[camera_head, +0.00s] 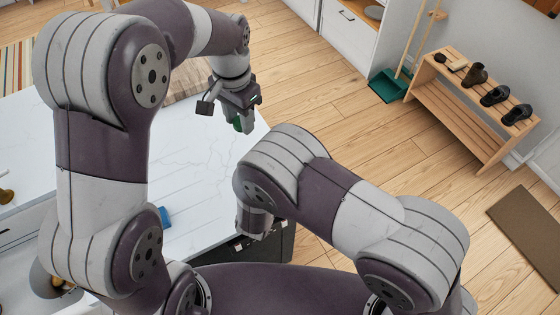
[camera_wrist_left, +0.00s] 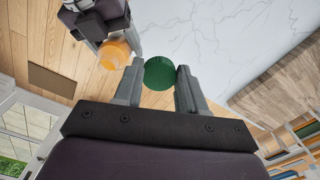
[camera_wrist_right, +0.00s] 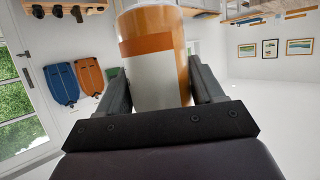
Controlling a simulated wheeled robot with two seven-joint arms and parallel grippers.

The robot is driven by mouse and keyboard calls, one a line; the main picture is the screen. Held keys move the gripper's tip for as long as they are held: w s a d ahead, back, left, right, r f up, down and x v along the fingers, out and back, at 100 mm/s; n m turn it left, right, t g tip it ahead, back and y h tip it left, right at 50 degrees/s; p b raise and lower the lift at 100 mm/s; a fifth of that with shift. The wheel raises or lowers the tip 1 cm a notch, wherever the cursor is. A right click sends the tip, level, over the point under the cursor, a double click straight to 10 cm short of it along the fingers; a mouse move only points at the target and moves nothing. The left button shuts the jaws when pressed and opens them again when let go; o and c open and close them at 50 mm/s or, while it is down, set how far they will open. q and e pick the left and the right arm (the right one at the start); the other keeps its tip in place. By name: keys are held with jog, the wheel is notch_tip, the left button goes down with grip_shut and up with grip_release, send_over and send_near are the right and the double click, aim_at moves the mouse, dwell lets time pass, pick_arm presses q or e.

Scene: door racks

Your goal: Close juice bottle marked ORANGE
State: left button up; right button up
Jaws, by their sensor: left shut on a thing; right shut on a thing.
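My left gripper (camera_head: 242,122) is over the white counter's right end in the head view, shut on a green cap. In the left wrist view the round green cap (camera_wrist_left: 160,73) sits between the fingertips. An orange bottle (camera_wrist_right: 153,60) with a pale label and an orange band stands between the fingers of my right gripper (camera_wrist_right: 158,88), which is shut on it. The bottle also shows in the left wrist view (camera_wrist_left: 114,54), apart from the cap, to its upper left. The bottle's mouth and any ORANGE marking cannot be made out. The head view hides the right gripper behind my arm.
The white counter (camera_head: 200,150) lies below the left gripper, with a small blue item (camera_head: 165,217) on it. A wooden shoe rack (camera_head: 470,105) and a green dustpan (camera_head: 388,85) stand well away on the wooden floor. Bags (camera_wrist_right: 62,83) hang on the wall.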

dwell(0.3)
